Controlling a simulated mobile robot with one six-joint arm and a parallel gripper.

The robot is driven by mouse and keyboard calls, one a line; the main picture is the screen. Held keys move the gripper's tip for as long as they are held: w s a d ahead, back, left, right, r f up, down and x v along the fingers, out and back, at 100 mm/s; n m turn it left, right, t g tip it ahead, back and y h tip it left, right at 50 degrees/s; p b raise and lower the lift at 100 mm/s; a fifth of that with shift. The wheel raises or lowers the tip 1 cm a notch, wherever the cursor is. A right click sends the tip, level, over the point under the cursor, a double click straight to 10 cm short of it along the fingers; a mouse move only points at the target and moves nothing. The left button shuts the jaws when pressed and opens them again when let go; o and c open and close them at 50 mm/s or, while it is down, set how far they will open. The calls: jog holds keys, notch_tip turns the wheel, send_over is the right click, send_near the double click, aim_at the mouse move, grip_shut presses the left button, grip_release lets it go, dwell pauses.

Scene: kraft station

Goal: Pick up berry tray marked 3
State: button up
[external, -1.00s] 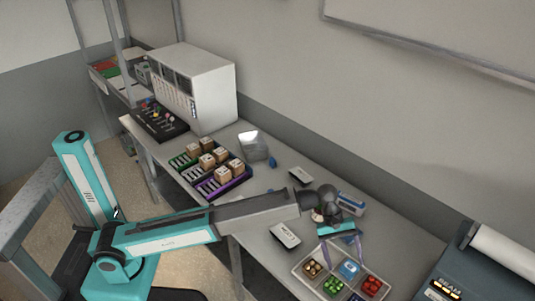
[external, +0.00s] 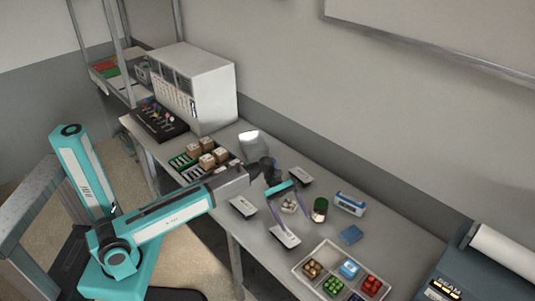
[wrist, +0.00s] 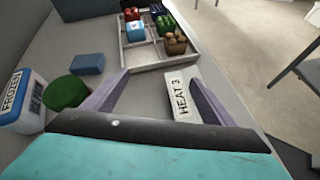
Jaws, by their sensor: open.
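I cannot make out a tray with a readable berry mark. A small holder of pale round pieces (external: 288,206) shows between my fingers in the external view, too small to read. A divided tray (wrist: 152,68) holds red, green and brown round items and a blue box.
More pads (external: 243,207) lie nearby. Brown boxes (external: 207,160) sit in crates at the left. Bare table shows between the pads and the divided tray.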

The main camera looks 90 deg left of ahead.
jog(key=s+a+n+t, duration=0.2)
jog(key=s+a, duration=0.2)
jog(key=s, duration=0.3)
jog(key=n, duration=0.2)
send_near(282, 234)
jog(key=p+v, duration=0.1)
jog(key=v, duration=0.2)
jog(key=shift+s+a+f, duration=0.1)
jog(key=shift+a, duration=0.15)
jog(key=shift+p+x, duration=0.7)
jog(key=shift+x, duration=3.65)
jog(key=shift+w+d+p, duration=0.4)
jog(key=shift+w+d, duration=0.15)
jog(key=shift+d, duration=0.05)
jog(key=shift+p+x, duration=0.55)
jog(key=shift+x, duration=1.3)
jog(key=shift+f, duration=0.1)
